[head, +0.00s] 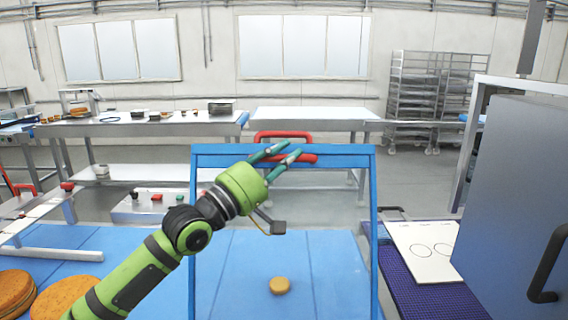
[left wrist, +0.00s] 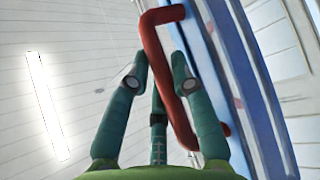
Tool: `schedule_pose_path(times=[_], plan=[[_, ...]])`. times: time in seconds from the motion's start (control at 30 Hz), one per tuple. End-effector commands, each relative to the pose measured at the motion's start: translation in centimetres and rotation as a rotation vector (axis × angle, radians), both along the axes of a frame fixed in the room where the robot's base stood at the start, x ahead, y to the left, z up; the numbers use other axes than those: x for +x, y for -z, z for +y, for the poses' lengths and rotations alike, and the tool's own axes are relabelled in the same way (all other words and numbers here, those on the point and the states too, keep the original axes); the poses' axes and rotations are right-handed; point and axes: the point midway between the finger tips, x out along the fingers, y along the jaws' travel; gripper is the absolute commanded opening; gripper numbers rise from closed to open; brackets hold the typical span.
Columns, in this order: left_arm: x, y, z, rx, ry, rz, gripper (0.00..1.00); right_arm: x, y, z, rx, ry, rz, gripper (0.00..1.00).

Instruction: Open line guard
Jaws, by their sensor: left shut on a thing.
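The line guard is a clear panel in a blue frame (head: 207,160) that stands up in the middle of the head view. A red handle (head: 285,136) is fixed to its top bar, and it shows in the left wrist view too (left wrist: 163,60). My left gripper (head: 283,152) reaches the top bar from the left and is shut on the red handle. In the left wrist view its green fingers (left wrist: 160,90) lie around the handle bar, with the blue frame (left wrist: 225,90) just right of them. My right gripper is not in view.
A round cake piece (head: 280,286) lies on the blue surface behind the panel. Larger rounds (head: 62,297) lie at the left. A purple belt (head: 435,290) with a white sheet (head: 425,250) and a grey cabinet (head: 515,200) stand at the right.

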Motion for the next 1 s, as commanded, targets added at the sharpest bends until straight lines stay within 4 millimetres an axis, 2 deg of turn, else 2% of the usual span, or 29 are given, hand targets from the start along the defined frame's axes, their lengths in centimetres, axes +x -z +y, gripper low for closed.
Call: schedule_pose_path(times=[0.03,0.37,0.4,0.77,0.87,1.0], plan=[[-0.1,-0.5,0.2,-0.002,-0.003,-0.016,0.0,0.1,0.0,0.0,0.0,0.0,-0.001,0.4],[-0.1,-0.6,0.2,-0.002,-0.003,-0.018,0.0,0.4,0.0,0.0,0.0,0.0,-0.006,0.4],[-0.1,-0.6,0.2,-0.002,-0.003,-0.018,0.35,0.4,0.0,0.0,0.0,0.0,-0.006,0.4],[-0.2,-0.2,0.2,-0.002,-0.001,-0.008,0.35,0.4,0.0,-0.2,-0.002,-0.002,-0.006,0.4],[-0.7,0.2,0.9,-0.001,-0.002,-0.006,0.35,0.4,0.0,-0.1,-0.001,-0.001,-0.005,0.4],[-2.3,1.1,2.6,0.001,-0.003,-0.006,0.35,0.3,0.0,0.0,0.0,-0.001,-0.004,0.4]])
